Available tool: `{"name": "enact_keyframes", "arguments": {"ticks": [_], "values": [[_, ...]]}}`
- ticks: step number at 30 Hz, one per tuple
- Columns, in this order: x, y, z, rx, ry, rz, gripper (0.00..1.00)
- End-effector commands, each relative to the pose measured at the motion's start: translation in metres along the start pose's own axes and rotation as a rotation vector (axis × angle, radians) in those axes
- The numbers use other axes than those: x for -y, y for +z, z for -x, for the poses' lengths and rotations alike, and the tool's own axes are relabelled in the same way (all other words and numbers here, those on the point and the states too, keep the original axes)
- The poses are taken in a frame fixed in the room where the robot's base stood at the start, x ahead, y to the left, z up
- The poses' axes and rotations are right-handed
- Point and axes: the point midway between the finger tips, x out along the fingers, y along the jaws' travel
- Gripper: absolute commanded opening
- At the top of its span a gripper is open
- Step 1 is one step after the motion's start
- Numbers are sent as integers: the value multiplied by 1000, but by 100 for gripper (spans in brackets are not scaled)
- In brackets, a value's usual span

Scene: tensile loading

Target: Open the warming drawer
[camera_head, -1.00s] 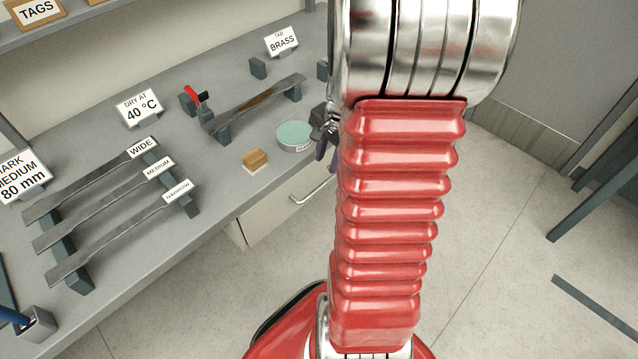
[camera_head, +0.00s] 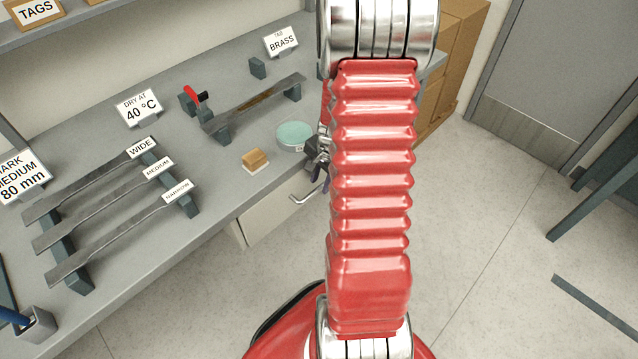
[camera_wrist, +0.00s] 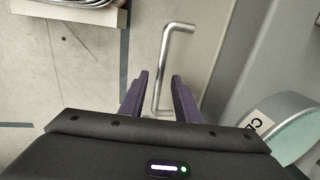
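The warming drawer (camera_head: 262,222) is a pale front under the bench, with a bent metal bar handle (camera_head: 308,193). In the wrist view the handle (camera_wrist: 166,60) runs between the two purple fingers of my gripper (camera_wrist: 160,80), which stand apart on either side of it. The gripper is open, and I see no finger closed on the bar. In the head view my gripper (camera_head: 320,172) is mostly hidden behind my red arm, close to the handle. The drawer looks shut, though its right part is hidden by my arm.
A round tin with a green top (camera_head: 294,136) and a small wooden block (camera_head: 255,159) sit near the bench edge above the drawer. Metal strips lie on dark supports (camera_head: 70,265) to the left.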

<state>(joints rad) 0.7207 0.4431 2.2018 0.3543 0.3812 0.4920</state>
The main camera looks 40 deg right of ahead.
Motion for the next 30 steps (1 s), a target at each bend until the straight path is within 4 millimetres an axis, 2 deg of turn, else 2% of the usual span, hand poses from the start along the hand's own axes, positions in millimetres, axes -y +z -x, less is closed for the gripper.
{"name": "enact_keyframes", "arguments": {"ticks": [6, 14, 27, 30], "values": [[0, 0, -11, 0, 1, 0, 29], [0, 0, -11, -1, 0, 0, 29], [0, 0, -11, -1, 0, 0, 0], [0, 0, -11, -1, 0, 0, 0]]}}
